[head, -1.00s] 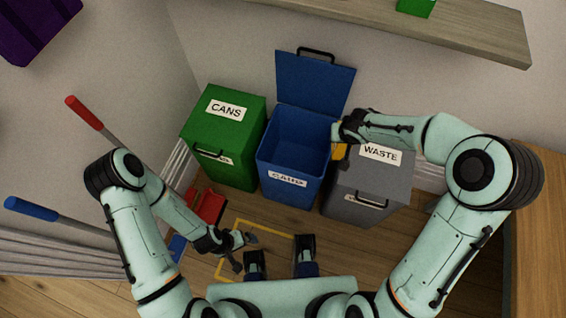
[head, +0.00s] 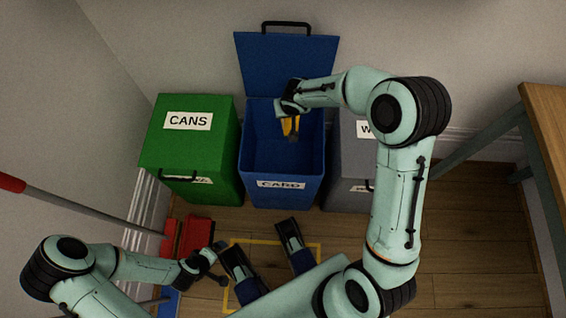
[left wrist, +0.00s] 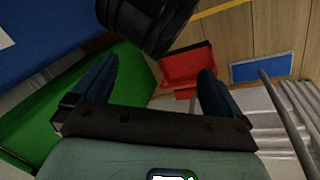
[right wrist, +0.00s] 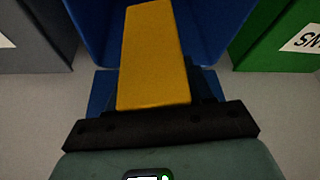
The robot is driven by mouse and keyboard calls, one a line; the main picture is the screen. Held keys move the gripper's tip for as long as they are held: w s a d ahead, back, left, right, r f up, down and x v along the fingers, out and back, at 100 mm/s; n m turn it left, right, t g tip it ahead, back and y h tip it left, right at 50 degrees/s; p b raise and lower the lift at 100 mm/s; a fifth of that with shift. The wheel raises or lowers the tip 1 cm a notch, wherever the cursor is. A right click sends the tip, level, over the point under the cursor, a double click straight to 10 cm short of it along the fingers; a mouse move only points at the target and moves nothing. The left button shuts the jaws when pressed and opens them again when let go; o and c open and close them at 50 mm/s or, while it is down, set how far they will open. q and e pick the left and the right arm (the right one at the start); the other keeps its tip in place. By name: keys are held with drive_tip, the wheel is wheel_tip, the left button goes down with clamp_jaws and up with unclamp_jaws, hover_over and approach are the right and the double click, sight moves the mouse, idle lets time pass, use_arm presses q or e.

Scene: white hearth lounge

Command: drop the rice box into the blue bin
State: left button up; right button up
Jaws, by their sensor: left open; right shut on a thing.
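The yellow rice box (head: 287,127) is held by my right gripper (head: 293,117) over the opening of the blue bin (head: 282,198). The right wrist view shows the box (right wrist: 155,55) between the fingers, with blue bin walls around its far end. I cannot tell whether its lower end is below the rim. The blue bin has a CARD label, and its lid (head: 285,65) stands open at the back. My left gripper (head: 220,265) is open and empty, low in front of the green bin. The left wrist view shows its two fingers apart with nothing between them.
A green CANS bin (head: 190,140) stands left of the blue bin, and a grey bin (head: 345,165) stands right. Both lids are closed. A red dustpan (head: 190,235) lies near my left gripper. A wooden table (head: 550,120) is at the right.

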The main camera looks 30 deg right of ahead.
wheel_tip(320, 180, down, 4)
drive_tip(key=shift+f+b, duration=0.1)
drive_tip(key=shift+b, duration=1.1)
drive_tip(key=shift+f+b, duration=0.45)
drive_tip(key=shift+f, duration=0.1)
use_arm(q)
drive_tip(key=shift+t, duration=0.3)
drive_tip(key=f, duration=0.1)
drive_tip(key=w+a+f, duration=0.1)
drive_tip(key=f, duration=0.1)
drive_tip(key=w+a+f, duration=0.1)
drive_tip(key=shift+a+f, duration=0.2)
drive_tip(key=shift+f, duration=0.1)
drive_tip(key=shift+s, duration=0.1)
use_arm(e)
drive_tip(key=o, duration=1.1)
